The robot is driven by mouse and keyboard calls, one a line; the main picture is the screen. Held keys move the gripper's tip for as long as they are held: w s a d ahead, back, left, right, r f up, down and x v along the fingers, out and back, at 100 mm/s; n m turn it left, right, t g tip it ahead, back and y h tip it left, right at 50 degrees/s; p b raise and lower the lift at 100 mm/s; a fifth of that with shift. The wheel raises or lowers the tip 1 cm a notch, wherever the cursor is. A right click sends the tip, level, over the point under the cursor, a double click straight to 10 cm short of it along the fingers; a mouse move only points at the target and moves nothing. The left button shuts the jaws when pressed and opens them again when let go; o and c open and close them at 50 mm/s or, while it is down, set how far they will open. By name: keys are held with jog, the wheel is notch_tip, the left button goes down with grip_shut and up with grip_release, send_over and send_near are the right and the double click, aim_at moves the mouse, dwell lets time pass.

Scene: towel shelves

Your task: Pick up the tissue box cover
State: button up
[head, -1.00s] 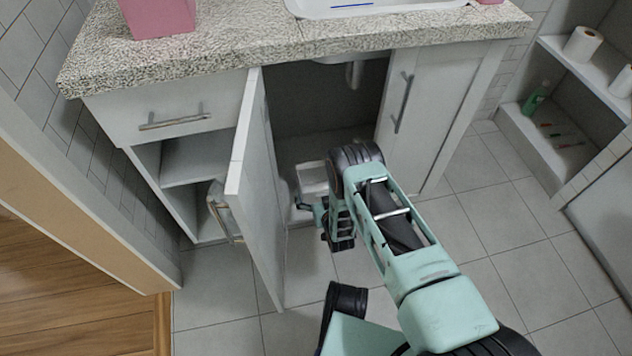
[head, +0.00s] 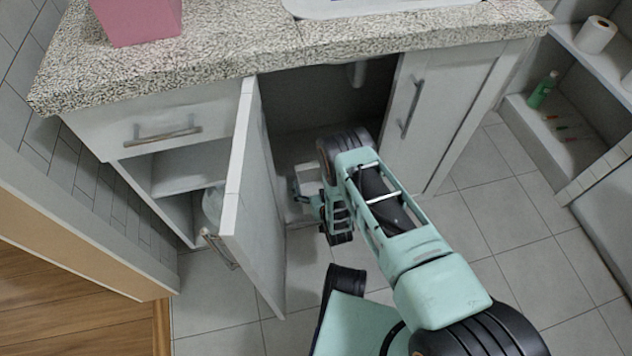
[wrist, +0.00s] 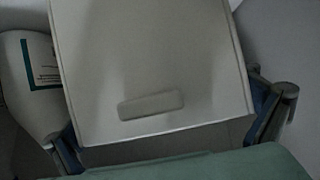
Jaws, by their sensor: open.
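The tissue box cover (wrist: 150,60) looks like a pale box with a rounded slot. It fills the middle of the wrist view, slightly tilted in the picture. In the head view a pale piece of it (head: 310,173) shows inside the open cabinet, mostly hidden by my arm. My gripper (wrist: 168,122) is open, with one finger on each side of the cover's near end. I cannot tell whether the fingers touch it. In the head view my gripper (head: 308,198) is low at the cabinet opening.
The counter (head: 230,50) overhangs above. Shelves (head: 540,130) stand far right.

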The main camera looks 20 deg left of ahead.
jog(key=c, duration=0.9)
jog(key=shift+c, duration=0.5)
jog(key=shift+r, duration=0.1)
